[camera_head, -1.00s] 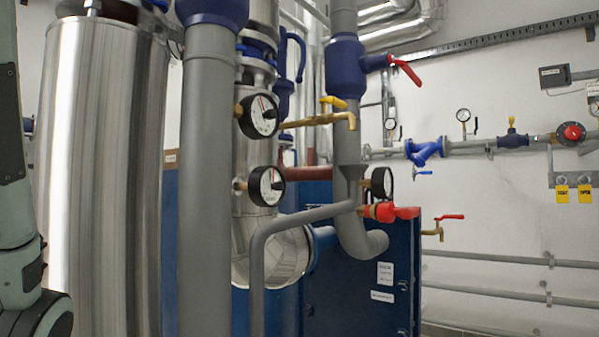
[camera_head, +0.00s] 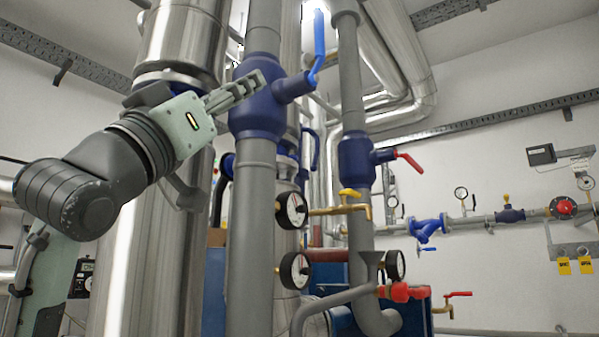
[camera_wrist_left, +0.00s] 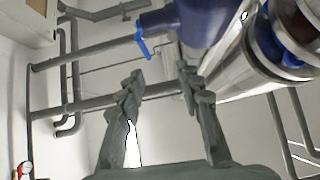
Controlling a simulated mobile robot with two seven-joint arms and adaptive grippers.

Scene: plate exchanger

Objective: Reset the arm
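My left gripper (camera_head: 236,91) is raised in the upper left of the head view, with its fingers pointing right. Its fingertips overlap the large blue valve body (camera_head: 257,110) on a grey vertical pipe; I cannot tell if they touch. In the left wrist view, the left gripper (camera_wrist_left: 160,82) has its two fingers apart with nothing held between them. The blue valve body (camera_wrist_left: 205,20) with a blue handle (camera_wrist_left: 141,42) lies beyond the fingertips there. My right arm and gripper do not show.
A shiny insulated tank (camera_head: 150,260) stands behind my left arm. Pressure gauges (camera_head: 292,210), a red-handled valve (camera_head: 408,161) and grey pipes crowd the middle. A white wall (camera_head: 500,110) with thin piping lies at the right. Open space lies before that wall.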

